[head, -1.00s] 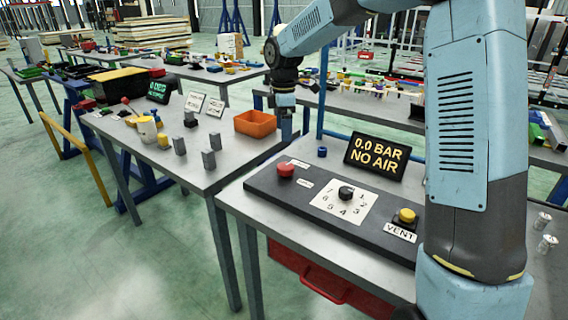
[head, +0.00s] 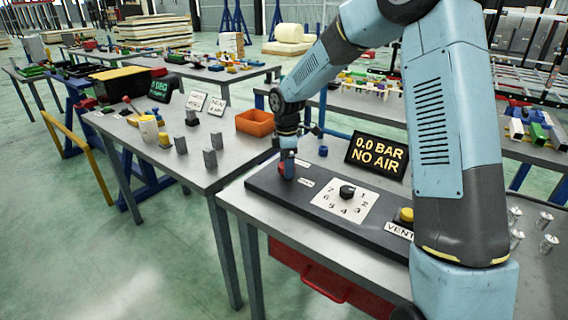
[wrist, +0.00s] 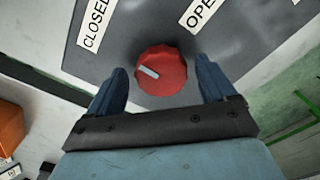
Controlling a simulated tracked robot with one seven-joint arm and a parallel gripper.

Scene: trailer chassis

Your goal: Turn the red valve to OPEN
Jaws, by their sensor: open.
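The red valve (wrist: 161,71) is a round ridged knob with a white pointer mark, on a dark panel (wrist: 120,50). In the wrist view its mark slants, its upper-left end towards the CLOSED label (wrist: 96,24); the OPEN label (wrist: 203,10) is at the upper right. My gripper (wrist: 160,88) is open, one blue finger on each side of the valve, with visible gaps. In the head view my gripper (head: 288,172) points down over the valve (head: 281,168), hiding most of it.
On the same panel are a black numbered dial (head: 347,191) and a yellow VENT button (head: 406,215). A display (head: 376,155) behind reads "0.0 BAR NO AIR". An orange bin (head: 255,122) stands on the table to the left.

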